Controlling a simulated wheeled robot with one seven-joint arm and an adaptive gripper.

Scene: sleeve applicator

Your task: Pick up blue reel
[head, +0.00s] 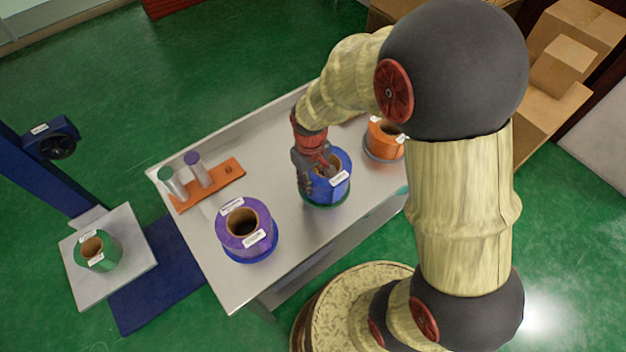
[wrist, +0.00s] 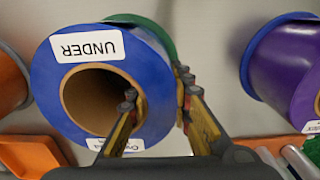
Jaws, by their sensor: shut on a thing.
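The blue reel (head: 338,188) stands upright on the metal table, on a green base, with white labels on its top. In the wrist view the blue reel (wrist: 50,88) shows its brown core and a label reading "UNDER". My gripper (head: 318,170) is over the reel's left side in the head view. In the wrist view my gripper (wrist: 158,98) has one finger inside the core and the other against the outer side, shut on the reel's wall. The lower part of the inner finger is partly hidden in the core.
A purple reel (head: 262,237) stands to the left and an orange reel (head: 378,148) to the right on the table (head: 215,280). An orange holder (head: 225,178) with upright cylinders is at the far left. A green reel (head: 107,256) sits on a separate scale-like platform (head: 140,238).

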